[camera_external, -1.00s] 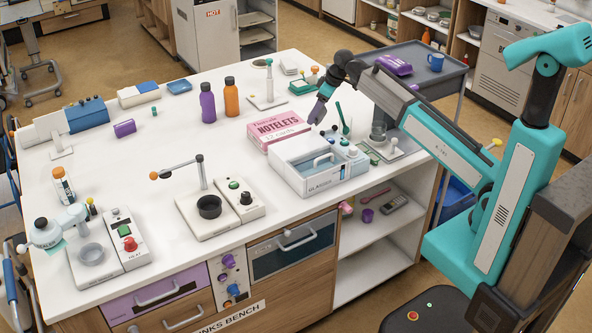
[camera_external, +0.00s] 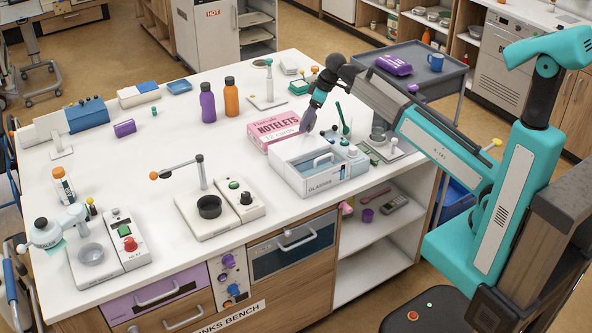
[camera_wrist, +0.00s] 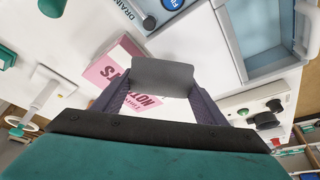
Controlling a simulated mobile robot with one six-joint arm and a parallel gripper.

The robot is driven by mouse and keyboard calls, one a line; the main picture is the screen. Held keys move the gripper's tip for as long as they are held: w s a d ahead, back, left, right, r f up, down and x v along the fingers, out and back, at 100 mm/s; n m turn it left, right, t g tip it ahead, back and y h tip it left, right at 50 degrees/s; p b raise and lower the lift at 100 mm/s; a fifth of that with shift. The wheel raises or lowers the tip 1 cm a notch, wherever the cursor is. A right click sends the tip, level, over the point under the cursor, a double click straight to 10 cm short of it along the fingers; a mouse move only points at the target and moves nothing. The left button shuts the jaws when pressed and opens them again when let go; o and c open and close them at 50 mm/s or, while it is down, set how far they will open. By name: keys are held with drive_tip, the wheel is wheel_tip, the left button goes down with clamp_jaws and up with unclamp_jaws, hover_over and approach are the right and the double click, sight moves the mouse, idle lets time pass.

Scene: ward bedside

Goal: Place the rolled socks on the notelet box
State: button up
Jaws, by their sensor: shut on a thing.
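The pink and white notelet box (camera_external: 276,128) lies flat on the white bench behind the open white caddy. In the wrist view the notelet box (camera_wrist: 106,70) shows below and left of the jaws, partly covered by them. My gripper (camera_external: 307,122) points down just off the right end of the box, above the bench. In the wrist view its fingers are shut on a plain dark grey thing, apparently the rolled socks (camera_wrist: 163,76). The socks cannot be made out in the outside view. The gap between them and the box is hard to judge.
The white caddy (camera_external: 305,182) with a blue-handled item stands right in front of the box. Purple and orange bottles (camera_external: 231,98) stand behind left. A green-handled item (camera_external: 342,118) and a small stand are to the right. Bare bench lies left of the box.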

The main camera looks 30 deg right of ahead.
drive_tip(key=shift+w+a+f+p, duration=0.2)
drive_tip(key=shift+w+a+p, duration=0.4)
drive_tip(key=shift+w, duration=1.55)
drive_tip(key=shift+w+a+f+p, duration=0.3)
drive_tip(key=shift+w+a, duration=0.45)
drive_tip(key=shift+w, duration=1.4)
drive_tip(key=shift+w+a+f+p, duration=0.15)
drive_tip(key=shift+w+a+p, duration=0.45)
drive_tip(key=shift+w, duration=1.55)
drive_tip(key=shift+a, duration=0.1)
drive_tip(key=shift+w, duration=0.3)
drive_tip(key=shift+w+a+f, duration=0.1)
drive_tip(key=shift+w+f, duration=0.05)
drive_tip(key=shift+f+p, duration=0.75)
drive_tip(key=shift+f, duration=0.95)
drive_tip(key=shift+f, duration=0.15)
drive_tip(key=o, duration=1.1)
drive_tip(key=shift+c, duration=0.2)
